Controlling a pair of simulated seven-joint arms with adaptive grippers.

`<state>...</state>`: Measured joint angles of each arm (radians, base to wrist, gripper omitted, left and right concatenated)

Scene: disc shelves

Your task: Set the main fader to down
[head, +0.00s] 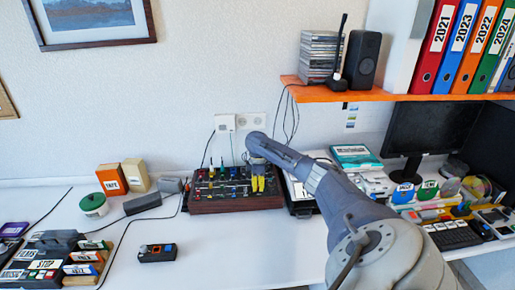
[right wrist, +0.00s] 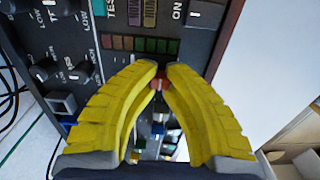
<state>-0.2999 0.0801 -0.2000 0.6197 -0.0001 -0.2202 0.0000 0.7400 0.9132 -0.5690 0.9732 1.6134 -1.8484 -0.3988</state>
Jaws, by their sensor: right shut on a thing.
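The mixer (head: 225,205), a dark panel with a wooden front, sits on the white table against the wall; its panel (right wrist: 90,25) fills much of the right wrist view. My right gripper (head: 258,185), with yellow fingers, is over the right part of the mixer. In the right wrist view the fingertips (right wrist: 160,75) are shut on a small red fader cap (right wrist: 158,84), which I take for the main fader. The fingers hide most of its slot, so its exact position is unclear. Other fader caps show between the fingers. My left gripper is not in view.
Knobs (right wrist: 78,72) and an ON switch (right wrist: 205,15) lie near the fingers. A small black box (head: 157,253) and a tape deck (head: 45,262) are on the left. An orange shelf (head: 390,95) hangs above on the right. The front middle of the table is clear.

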